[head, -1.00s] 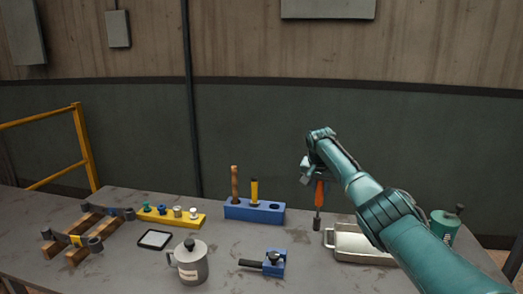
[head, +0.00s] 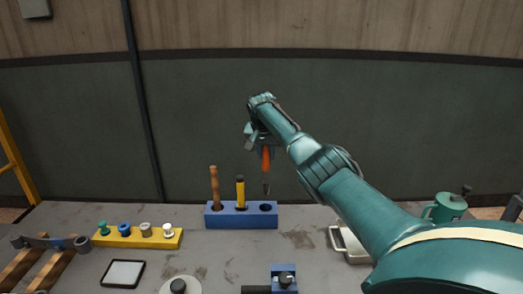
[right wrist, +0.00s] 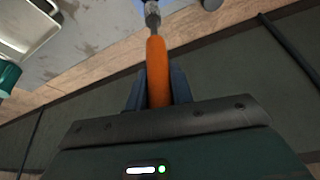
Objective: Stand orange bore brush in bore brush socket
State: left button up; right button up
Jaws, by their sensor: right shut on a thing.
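The orange bore brush (head: 266,160) hangs upright from my right gripper (head: 262,142), its grey tip pointing down. My right gripper is shut on its orange handle; in the right wrist view the handle (right wrist: 157,70) lies between the two fingers (right wrist: 157,92). The blue block (head: 228,219) stands on the table below, with a brown-handled tool and a yellow-handled tool upright in its left and middle holes. Its right hole (head: 266,207) is empty and lies almost directly under the brush tip, with a gap between them. My left gripper is out of view.
A yellow rack (head: 130,238) with several small knobbed parts stands left of the blue block. A pale tray (head: 345,245) and a green can (head: 446,208) are to the right. A blue clamp-like fixture (head: 284,277) and a black-framed pad (head: 123,273) lie in front.

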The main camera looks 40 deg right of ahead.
aim_at(266, 165)
jog(key=shift+s, duration=0.15)
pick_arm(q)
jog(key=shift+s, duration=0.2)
pick_arm(e)
jog(key=shift+f, duration=0.1)
jog(key=shift+a+f+b, duration=0.1)
jog(key=shift+f+b, duration=0.3)
jog(key=shift+f, duration=1.9)
pick_arm(q)
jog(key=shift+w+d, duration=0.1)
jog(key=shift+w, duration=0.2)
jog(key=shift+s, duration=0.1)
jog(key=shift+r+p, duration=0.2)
jog(key=shift+p, duration=0.1)
